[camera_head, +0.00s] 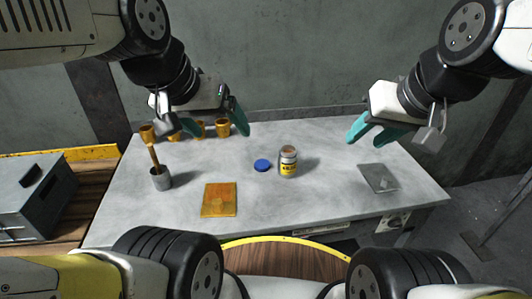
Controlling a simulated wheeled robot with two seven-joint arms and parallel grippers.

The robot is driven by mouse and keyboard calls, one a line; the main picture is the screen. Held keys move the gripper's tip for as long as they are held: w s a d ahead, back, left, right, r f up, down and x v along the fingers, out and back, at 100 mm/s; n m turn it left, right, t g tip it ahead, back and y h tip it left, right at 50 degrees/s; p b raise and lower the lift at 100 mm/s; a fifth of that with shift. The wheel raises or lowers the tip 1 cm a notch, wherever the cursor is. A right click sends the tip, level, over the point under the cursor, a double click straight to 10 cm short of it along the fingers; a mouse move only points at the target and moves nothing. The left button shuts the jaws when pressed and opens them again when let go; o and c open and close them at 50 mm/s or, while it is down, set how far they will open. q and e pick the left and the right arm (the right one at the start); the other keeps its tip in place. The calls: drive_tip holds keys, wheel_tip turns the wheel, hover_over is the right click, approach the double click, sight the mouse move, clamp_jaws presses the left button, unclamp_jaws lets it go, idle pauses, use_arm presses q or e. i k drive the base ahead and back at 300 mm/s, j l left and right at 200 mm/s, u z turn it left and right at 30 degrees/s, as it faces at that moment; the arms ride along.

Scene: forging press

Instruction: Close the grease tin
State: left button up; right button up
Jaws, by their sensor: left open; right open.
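The grease tin (288,162) stands upright near the middle of the grey table. It is a small can with a yellow label, and its brownish top shows no lid on it. A round blue lid (262,165) lies flat on the table just left of the tin, apart from it. My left gripper (218,128) is open and empty above the back left of the table, left of the tin and lid. My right gripper (368,137) is open and empty above the back right of the table, right of the tin. Neither gripper touches the tin or lid.
On the table (320,200) are an orange-brown pad (219,200), a grey cup (161,178) with a wooden-handled tool, several brass-coloured cups (223,128) at the back left, and a grey plate (378,178) at right. The surface around the tin is mostly clear.

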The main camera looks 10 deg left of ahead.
sight(288, 158)
drive_tip(key=i+l+u, duration=0.15)
drive_tip(key=l, duration=0.35)
drive_tip(key=i+l+u, duration=0.1)
drive_tip(key=l, duration=0.4)
drive_tip(key=i+l+u, duration=0.15)
drive_tip(key=l, duration=0.35)
